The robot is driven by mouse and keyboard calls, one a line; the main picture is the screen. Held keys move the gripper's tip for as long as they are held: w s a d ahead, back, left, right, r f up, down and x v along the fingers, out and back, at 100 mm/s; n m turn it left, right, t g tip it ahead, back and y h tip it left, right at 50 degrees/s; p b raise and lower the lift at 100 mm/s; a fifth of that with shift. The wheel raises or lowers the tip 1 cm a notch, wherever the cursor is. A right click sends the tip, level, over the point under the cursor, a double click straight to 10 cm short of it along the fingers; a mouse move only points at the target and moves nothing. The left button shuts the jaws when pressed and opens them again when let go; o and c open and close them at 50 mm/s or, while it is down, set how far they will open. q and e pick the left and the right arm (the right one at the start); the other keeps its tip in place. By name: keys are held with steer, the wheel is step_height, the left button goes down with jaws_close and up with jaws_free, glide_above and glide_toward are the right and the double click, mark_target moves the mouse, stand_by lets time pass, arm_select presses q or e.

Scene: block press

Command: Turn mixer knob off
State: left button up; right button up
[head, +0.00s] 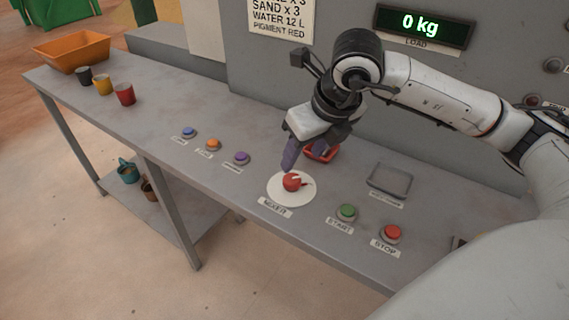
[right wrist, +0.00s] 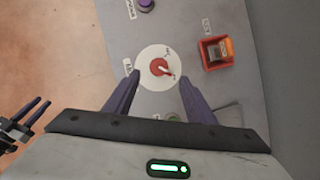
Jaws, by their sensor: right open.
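The mixer knob (head: 292,182) is red with a pale pointer and sits on a round white plate (head: 280,195) labelled MIXER on the grey bench. In the right wrist view the knob (right wrist: 159,68) lies ahead of and between the fingertips, its pointer slanting to the lower right. My right gripper (head: 303,155) hangs just above and behind the knob in the head view, pointing down. In the right wrist view its two purple fingers (right wrist: 158,80) are spread wide with nothing between them, apart from the knob. My left gripper (right wrist: 22,125) shows at the left edge of the right wrist view, its two fingers apart.
Green START (head: 347,212) and red STOP (head: 391,233) buttons stand right of the knob. Blue, orange and purple (head: 241,158) buttons stand left. Cups and an orange bin (head: 72,50) are far left.

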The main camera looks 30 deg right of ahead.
mark_target(292, 178)
steer(key=x, duration=0.9)
steer(key=shift+s+f+p, duration=0.1)
steer(key=shift+s+p, duration=0.1)
steer(key=shift+p, duration=0.2)
steer(key=shift+c, duration=0.4)
